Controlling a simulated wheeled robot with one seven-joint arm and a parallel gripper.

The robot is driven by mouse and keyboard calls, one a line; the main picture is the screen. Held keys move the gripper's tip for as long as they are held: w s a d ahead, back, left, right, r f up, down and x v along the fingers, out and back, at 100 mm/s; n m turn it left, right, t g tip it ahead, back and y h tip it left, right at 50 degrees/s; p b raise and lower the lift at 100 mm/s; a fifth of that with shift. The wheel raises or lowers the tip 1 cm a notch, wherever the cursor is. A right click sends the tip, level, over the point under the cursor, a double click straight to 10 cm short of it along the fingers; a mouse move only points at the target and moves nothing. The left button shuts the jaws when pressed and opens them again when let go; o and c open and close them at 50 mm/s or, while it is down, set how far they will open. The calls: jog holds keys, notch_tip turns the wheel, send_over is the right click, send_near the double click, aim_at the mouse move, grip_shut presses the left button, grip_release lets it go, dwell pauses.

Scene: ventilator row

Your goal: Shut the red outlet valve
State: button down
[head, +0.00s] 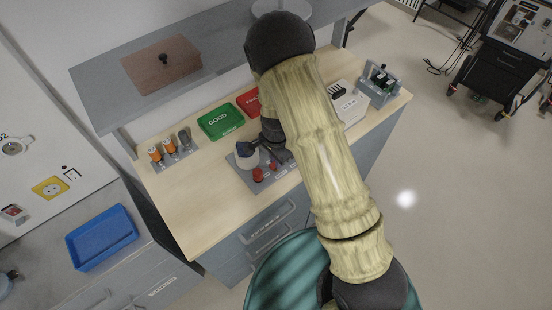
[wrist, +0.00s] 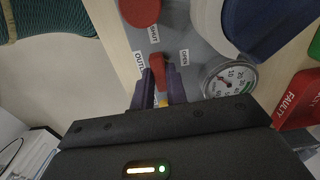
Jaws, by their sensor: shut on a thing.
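The red outlet valve handle (wrist: 157,66) sits on a grey plate (wrist: 183,32) in the wrist view, beside labels reading OUTLET, SHUT and OPEN. My gripper (wrist: 159,76) is shut on this handle, one dark finger on each side. The handle's tip shows just past the fingertips, near the SHUT and OPEN labels; its exact angle is hard to tell, as the fingers hide its lower part. In the head view my gripper (head: 277,151) reaches down to the plate on the bench, and a small red part (head: 272,164) shows beside it.
A round red knob (wrist: 139,11), a pressure gauge (wrist: 229,80) and a white vessel with a blue top (head: 247,157) stand close by. Green GOOD (head: 220,121) and red (head: 249,101) trays lie behind. A shelf (head: 190,60) overhangs the bench. The front left bench top is clear.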

dwell(0.4)
jog(key=c, duration=1.4)
grip_release()
jog(key=shift+r, duration=0.1)
notch_tip(320, 180, up, 17)
jog(key=b, duration=0.1)
jog(key=shift+r+b, duration=0.15)
jog(key=shift+b, duration=0.2)
